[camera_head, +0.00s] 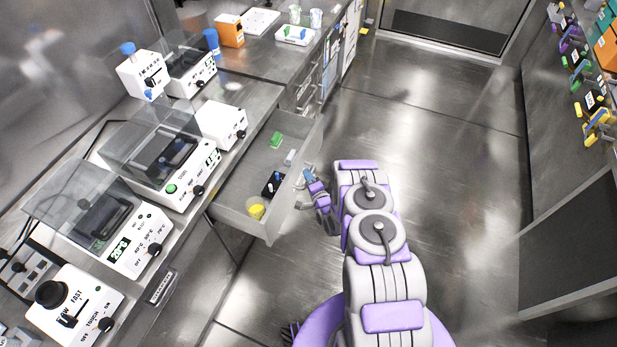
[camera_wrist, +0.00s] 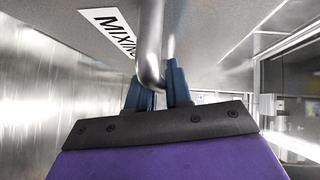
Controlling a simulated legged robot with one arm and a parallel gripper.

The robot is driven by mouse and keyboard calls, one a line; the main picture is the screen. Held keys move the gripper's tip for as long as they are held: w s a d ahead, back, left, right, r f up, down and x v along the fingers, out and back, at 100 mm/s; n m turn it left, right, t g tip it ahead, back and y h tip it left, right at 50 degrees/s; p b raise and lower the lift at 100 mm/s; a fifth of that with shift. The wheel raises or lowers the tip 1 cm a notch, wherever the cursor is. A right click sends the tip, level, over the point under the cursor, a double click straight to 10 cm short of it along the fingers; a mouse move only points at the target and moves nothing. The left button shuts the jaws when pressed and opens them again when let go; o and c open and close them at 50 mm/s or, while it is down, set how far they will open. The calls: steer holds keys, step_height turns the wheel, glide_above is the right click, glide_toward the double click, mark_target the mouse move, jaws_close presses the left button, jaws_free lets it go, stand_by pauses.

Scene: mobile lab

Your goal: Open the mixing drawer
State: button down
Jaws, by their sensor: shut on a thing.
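The mixing drawer (camera_head: 226,205) stands pulled out from the bench in the head view, with its inside showing. A yellow-lidded pot (camera_head: 256,211), a dark rack (camera_head: 272,186) and a green item (camera_head: 276,140) lie in it. My gripper (camera_head: 309,178) is at the outer face of the drawer front. In the wrist view, the blue fingers of my gripper (camera_wrist: 160,88) are shut around the metal bar handle (camera_wrist: 151,40). A label reading "MIXIN" (camera_wrist: 108,27) shows on the drawer front beside the handle; the rest of the word is hidden.
Several white lab machines, such as a shaker (camera_head: 165,160), stand on the bench at left. The floor (camera_head: 430,130) right of the drawer is clear. A wall shelf with coloured items (camera_head: 590,110) and a dark panel (camera_head: 575,240) stand at the far right.

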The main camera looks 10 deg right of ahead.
steer(key=shift+s+f, duration=0.1)
steer(key=shift+f, duration=0.05)
steer(key=c, duration=1.2)
jaws_free()
steer(key=shift+c, duration=0.2)
steer(key=shift+o, duration=0.5)
steer(key=s+d+r+p, duration=0.1)
steer(key=s+p, duration=0.1)
steer(key=s, duration=0.6)
steer(key=s+d+r+p, duration=0.1)
steer(key=s, duration=0.8)
steer(key=shift+d+r+p, duration=0.25)
steer(key=shift+d+p, duration=0.05)
steer(key=shift+p, duration=0.05)
steer(key=shift+w, duration=0.1)
